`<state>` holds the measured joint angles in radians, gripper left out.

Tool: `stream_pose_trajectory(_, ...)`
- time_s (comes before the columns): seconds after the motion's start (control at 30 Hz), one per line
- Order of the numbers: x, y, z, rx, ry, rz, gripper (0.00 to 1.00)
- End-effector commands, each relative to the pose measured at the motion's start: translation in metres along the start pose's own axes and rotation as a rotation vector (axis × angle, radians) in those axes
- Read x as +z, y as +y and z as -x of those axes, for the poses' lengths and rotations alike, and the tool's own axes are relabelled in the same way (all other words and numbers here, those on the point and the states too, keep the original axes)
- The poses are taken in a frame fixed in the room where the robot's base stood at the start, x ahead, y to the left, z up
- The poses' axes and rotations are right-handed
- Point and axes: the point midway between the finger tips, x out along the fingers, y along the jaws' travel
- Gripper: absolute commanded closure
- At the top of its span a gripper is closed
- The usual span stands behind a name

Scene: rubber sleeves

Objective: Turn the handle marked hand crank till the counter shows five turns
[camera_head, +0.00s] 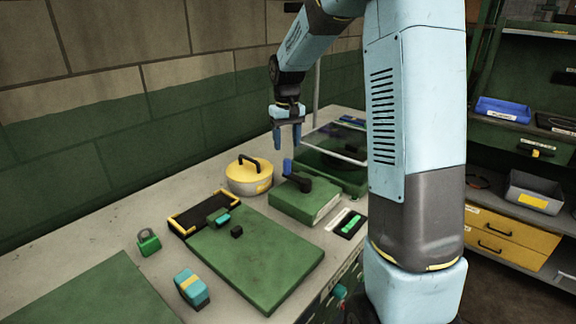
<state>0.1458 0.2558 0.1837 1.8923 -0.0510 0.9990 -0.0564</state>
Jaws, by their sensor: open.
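A green box (303,207) on the bench carries a black crank arm (298,181) with an upright blue knob (288,166) at its end. This looks like the hand crank; its marking is too small to read. My gripper (288,147) points down with its two blue fingers apart and empty. In the picture it is just above the blue knob; I cannot tell the exact gap or depth. A pale label shows on the box's front side, but I cannot make out any counter digits.
A yellow round pot (248,178) with a black handle stands left of the crank box. A clear-covered green case (336,150) stands behind it. Shelves stand at the right.

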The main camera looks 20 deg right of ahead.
Motion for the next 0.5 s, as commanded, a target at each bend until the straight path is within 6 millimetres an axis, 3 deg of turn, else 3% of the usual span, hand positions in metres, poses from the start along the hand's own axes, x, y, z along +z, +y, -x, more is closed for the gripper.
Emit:
stream_pose_trajectory(0.3, 0.001, 0.000, -0.056, 0.000, -0.003, 0.001, 0.45)
stream_pose_trajectory(0.5, 0.000, 0.000, -0.079, 0.000, -0.001, 0.000, 0.45)
